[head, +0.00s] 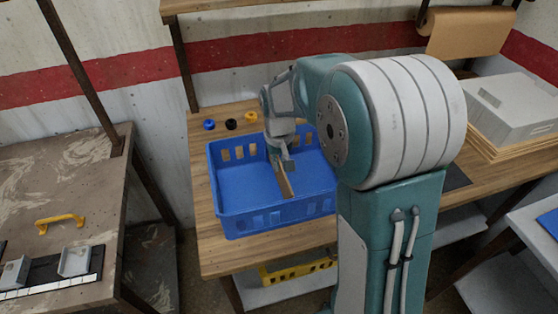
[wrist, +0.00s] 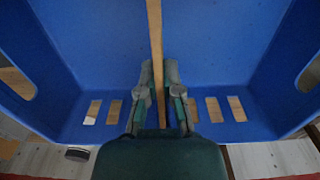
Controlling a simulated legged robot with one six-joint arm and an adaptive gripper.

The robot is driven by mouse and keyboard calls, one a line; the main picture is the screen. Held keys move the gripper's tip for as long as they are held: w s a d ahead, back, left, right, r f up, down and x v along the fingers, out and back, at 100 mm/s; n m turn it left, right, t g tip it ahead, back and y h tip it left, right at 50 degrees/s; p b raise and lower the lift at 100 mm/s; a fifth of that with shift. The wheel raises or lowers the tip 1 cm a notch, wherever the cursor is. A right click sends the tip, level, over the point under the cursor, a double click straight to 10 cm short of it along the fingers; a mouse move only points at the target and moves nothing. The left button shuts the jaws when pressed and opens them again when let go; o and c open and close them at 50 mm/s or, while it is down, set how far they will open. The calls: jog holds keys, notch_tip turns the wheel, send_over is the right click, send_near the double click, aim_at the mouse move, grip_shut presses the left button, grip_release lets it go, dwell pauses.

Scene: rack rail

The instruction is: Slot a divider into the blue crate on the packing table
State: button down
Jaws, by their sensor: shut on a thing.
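The blue crate (head: 245,185) stands on the wooden packing table (head: 222,262), open at the top, with slots in its walls. My gripper (head: 284,160) is over the crate. It is shut on a thin brown divider (head: 285,183), which hangs below the fingers within the crate's outline. In the wrist view the divider (wrist: 155,40) shows edge-on as a narrow strip between the two fingertips (wrist: 158,72). The crate's inside (wrist: 95,45) fills most of that view. Whether the divider touches the crate floor or sits in any guide cannot be told.
Blue (head: 209,125), black (head: 231,124) and yellow (head: 250,116) rolls lie behind the crate. A grey box (head: 515,105) sits on boards at the right. A workbench with a yellow handle (head: 60,220) is at the left. A yellow crate (head: 300,270) is below the table.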

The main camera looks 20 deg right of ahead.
jog(key=shift+f, duration=0.65)
jog(key=c, duration=0.7)
grip_release()
